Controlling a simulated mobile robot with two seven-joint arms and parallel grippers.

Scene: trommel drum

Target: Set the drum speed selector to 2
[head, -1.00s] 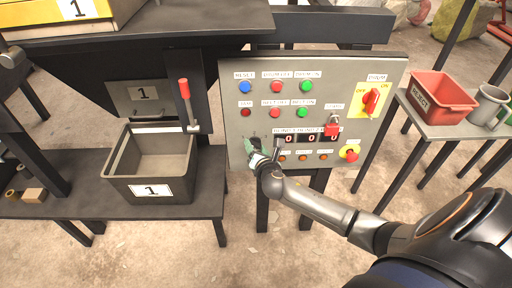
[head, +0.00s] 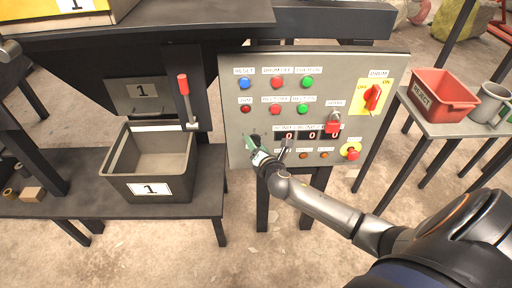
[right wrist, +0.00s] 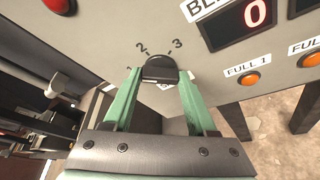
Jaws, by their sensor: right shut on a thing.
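The drum speed selector (right wrist: 160,70) is a small black knob low on the left of the grey control panel (head: 236,110). I cannot tell exactly which mark the knob points to. My right gripper (head: 252,146) reaches the panel from below right. Its two green fingers (right wrist: 160,76) are closed against both sides of the knob. My left gripper is not in view.
Buttons sit above the selector, including a blue reset button (head: 244,85). Displays (head: 311,135) and orange buttons (head: 303,155) are to its right. A red drum switch (head: 373,97) is farther right. A black bin (head: 120,187) and a red-handled lever (head: 184,90) stand left.

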